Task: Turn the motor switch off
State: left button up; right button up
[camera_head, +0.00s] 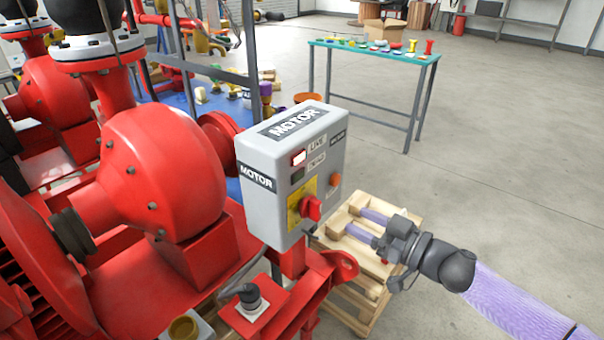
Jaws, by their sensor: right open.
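The grey motor box (262,155), labelled MOTOR, stands on a red post beside the red pump. Its front carries a red rotary switch (311,208) on a yellow plate (295,205). Above the switch are a bright lamp (298,158) marked LIVE and a dark lamp (297,175) below it. My right gripper (355,219) is open and empty. Its two lilac fingers point left toward the box, to the right of the switch and apart from it. My left gripper is not in view.
An orange button (335,180) sits on the box, right of the switch. A wooden pallet (410,225) lies below my right gripper. The red pump (150,175) fills the left. A teal table (375,50) with small parts stands behind.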

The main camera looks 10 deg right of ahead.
aim_at(321, 203)
jog(key=x, duration=0.1)
jog(key=b+x, duration=0.1)
jog(key=x, duration=0.3)
jog(key=shift+s+a+r, duration=0.1)
jog(key=shift+s+a, duration=0.2)
jog(key=shift+s, duration=0.05)
jog(key=b+x, duration=0.1)
jog(key=x, duration=0.3)
jog(key=shift+w, duration=0.1)
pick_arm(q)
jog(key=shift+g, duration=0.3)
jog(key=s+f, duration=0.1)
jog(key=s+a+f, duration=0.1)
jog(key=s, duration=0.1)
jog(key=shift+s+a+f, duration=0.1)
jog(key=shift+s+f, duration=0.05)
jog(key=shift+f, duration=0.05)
pick_arm(e)
jog(key=shift+c, duration=0.3)
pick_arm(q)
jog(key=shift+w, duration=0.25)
pick_arm(e)
grip_shut()
